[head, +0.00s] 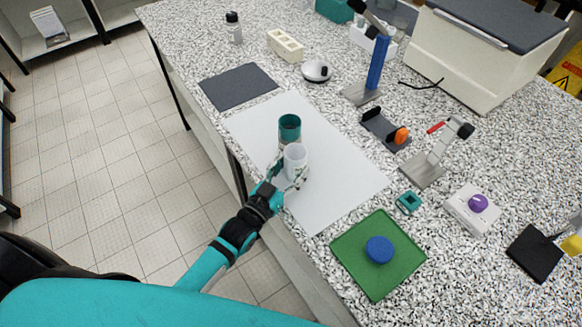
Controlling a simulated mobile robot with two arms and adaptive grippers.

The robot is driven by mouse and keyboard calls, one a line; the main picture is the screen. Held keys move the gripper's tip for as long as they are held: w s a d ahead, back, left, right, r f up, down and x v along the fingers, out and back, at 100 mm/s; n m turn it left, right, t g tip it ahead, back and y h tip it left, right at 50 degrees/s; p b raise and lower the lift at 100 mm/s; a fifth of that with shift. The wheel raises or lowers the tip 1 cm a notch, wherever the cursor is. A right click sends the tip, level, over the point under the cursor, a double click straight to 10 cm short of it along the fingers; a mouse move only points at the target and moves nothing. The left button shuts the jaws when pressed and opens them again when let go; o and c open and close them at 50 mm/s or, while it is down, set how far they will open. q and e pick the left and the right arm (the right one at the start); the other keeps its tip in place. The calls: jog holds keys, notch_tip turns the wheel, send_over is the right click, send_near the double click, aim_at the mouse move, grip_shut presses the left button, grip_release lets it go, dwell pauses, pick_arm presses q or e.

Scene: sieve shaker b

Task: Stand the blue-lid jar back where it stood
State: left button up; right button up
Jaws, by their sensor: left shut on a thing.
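My left gripper (284,180) is shut on a white, open-topped jar (295,157), which looks upright over the white mat (345,183). I cannot tell whether the jar's base touches the mat. No lid is on this jar. A round blue lid (379,249) lies on the green tray (351,250) near the table's front edge. A teal open-topped cup (289,128) stands just behind the held jar, which overlaps it in the view. My right gripper is not in view.
A dark grey mat (238,87) lies at the back left. An orange-knobbed device (386,131), a small teal block (408,202) and a white box with a purple knob (472,210) stand to the right. The white mat's right part is bare.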

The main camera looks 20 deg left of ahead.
pick_arm(q)
jog(key=o, duration=1.3)
jog(key=shift+o, duration=0.2)
